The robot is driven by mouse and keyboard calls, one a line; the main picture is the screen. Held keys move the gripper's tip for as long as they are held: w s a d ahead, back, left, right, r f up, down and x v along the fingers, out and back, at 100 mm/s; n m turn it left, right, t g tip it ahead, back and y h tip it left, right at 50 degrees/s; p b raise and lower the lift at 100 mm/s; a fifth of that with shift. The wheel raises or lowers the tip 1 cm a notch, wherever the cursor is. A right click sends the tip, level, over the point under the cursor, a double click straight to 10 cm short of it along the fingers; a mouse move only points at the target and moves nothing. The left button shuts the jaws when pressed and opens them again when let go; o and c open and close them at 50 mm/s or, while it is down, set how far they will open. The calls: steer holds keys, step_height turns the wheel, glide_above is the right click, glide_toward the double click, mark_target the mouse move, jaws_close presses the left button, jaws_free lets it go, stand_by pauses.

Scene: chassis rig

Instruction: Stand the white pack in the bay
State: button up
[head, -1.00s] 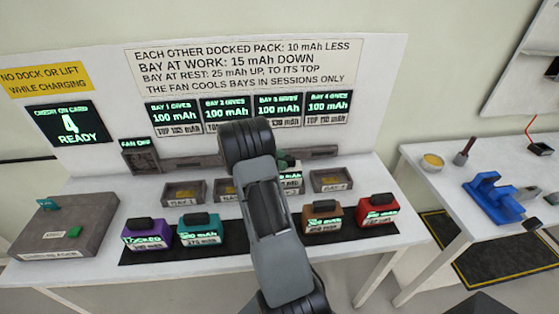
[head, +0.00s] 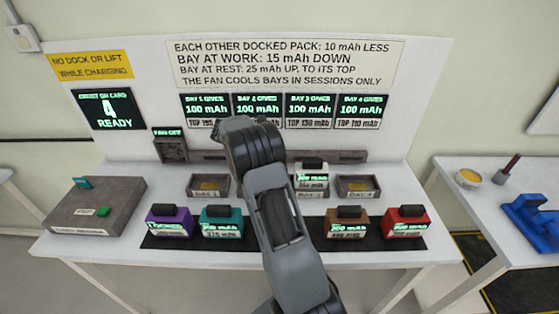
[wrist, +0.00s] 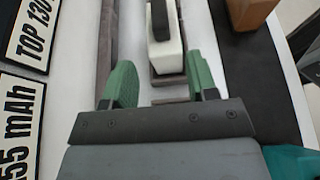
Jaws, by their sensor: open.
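The white pack (head: 311,179), with a black handle on top, stands upright in the third bay from the left in the head view. In the wrist view the white pack (wrist: 166,57) is straight ahead, in line with the gap between the fingers. My gripper (wrist: 161,80) shows two green fingers spread apart, with nothing clamped between them. Its fingertips lie either side of the pack's near end in the picture; I cannot tell the height difference. In the head view my arm hides the gripper and most of the second bay.
Bays stand empty at the left (head: 209,186) and right (head: 357,187). Purple (head: 169,221), teal (head: 221,222), brown (head: 346,222) and red (head: 405,221) packs stand on the black mat in front. A grey box (head: 95,206) is at the left. A sign panel rises behind.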

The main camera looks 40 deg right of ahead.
steer(key=s+a+r+m+t+y, duration=0.2)
steer(key=s+a+m+t+y, duration=0.3)
steer(key=a, duration=0.8)
steer(key=s+a+r+m+t+y, duration=0.2)
steer(key=s+a+m+t+y, duration=0.3)
steer(key=s+a, duration=0.7)
steer(key=a+t, duration=0.1)
steer(key=t, duration=0.1)
steer(key=shift+s+a+t, duration=0.15)
steer(key=shift+t, duration=0.25)
steer(key=shift+c, duration=0.8)
steer(key=shift+d, duration=0.2)
steer(key=shift+c, duration=0.2)
